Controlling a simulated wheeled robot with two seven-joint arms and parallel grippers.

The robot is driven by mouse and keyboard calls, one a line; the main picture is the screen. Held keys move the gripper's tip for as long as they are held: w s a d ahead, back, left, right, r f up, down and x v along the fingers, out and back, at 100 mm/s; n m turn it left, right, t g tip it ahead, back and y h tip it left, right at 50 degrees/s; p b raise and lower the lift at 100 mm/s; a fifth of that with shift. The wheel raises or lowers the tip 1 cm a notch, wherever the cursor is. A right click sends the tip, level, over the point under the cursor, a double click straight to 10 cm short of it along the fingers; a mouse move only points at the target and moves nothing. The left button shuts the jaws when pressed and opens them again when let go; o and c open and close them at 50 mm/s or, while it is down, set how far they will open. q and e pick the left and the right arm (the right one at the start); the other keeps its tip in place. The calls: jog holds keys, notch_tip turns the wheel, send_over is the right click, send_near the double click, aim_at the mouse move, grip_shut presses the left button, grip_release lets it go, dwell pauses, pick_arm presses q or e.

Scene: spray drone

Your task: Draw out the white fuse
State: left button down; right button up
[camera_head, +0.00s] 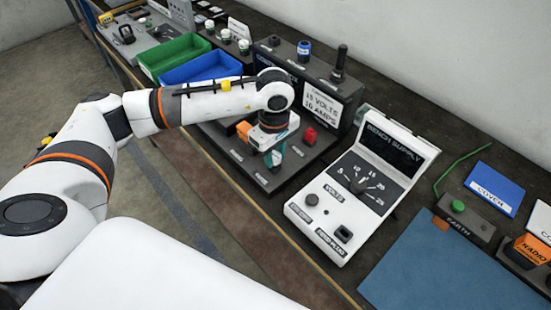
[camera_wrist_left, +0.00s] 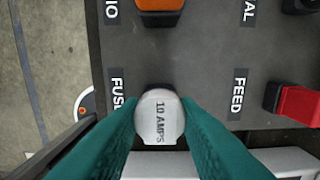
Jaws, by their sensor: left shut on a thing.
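The white fuse (camera_wrist_left: 160,118), marked "10 AMPS", shows between the teal fingers of my left gripper (camera_wrist_left: 162,135) in the left wrist view. The fingers are shut on it from both sides. It sits over the dark panel beside the "FUSE" label, and I cannot tell whether its lower end is still in the panel. In the head view my left gripper (camera_head: 273,158) points down at the panel (camera_head: 262,180), and the fuse is hidden there by the gripper. My right gripper is not in view.
A red part (camera_head: 309,136) by "FEED" and an orange part (camera_head: 244,130) stand close by on the panel. The white bench supply (camera_head: 350,200) stands to the right. Green (camera_head: 172,54) and blue (camera_head: 202,70) bins lie behind the arm. The blue mat (camera_head: 440,270) is clear.

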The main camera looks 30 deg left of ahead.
aim_at(275, 156)
pick_arm(q)
jog(key=shift+r+p, duration=1.35)
jog(key=shift+r, duration=1.4)
